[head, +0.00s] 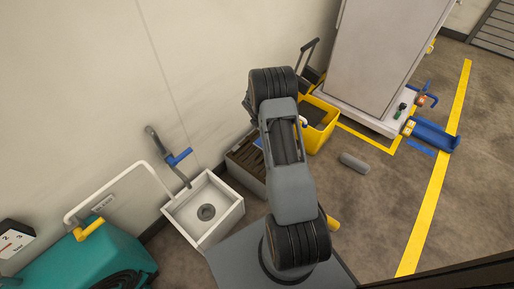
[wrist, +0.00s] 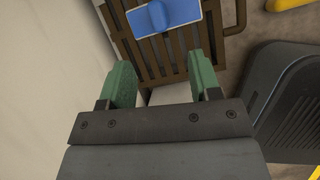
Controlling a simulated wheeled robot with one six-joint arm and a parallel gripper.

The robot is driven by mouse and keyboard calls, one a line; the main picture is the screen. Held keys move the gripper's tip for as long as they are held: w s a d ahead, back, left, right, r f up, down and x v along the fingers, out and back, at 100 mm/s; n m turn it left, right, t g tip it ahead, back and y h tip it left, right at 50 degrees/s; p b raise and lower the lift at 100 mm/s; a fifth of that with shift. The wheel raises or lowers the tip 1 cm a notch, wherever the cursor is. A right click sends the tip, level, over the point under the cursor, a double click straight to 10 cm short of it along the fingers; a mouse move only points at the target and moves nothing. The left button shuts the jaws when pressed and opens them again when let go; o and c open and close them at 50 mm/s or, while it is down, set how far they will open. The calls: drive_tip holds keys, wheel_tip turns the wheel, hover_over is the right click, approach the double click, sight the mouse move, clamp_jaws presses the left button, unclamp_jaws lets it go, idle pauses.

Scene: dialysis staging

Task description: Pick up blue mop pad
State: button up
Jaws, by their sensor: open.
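The blue mop pad (wrist: 180,14) lies on a brown slatted rack (wrist: 148,58) at the top of the wrist view. It is a flat blue rectangle with a pale edge and a rounded raised part, cut off by the frame's top. My gripper (wrist: 161,72) has two green fingers, spread apart with nothing between them. The pad is beyond the fingertips, apart from them. In the head view, a small blue bit of the pad (head: 258,143) shows on the slatted rack beside my arm, which hides the rest and my gripper.
A white sink basin (head: 205,210) stands left of the rack, by the wall. A yellow bucket (head: 318,125) is on the right, before a grey cabinet (head: 375,55). A grey cylinder (head: 354,162) lies on the floor. Open floor (head: 385,215) is at the right.

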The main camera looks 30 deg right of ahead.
drive_tip(key=shift+n, duration=0.9)
drive_tip(key=b+x, duration=0.3)
drive_tip(key=x, duration=0.5)
drive_tip(key=shift+w+f, duration=0.15)
drive_tip(key=shift+f, duration=0.25)
drive_tip(key=shift+b+x, duration=1.65)
drive_tip(key=shift+x, duration=1)
drive_tip(key=shift+a, duration=0.1)
clamp_jaws()
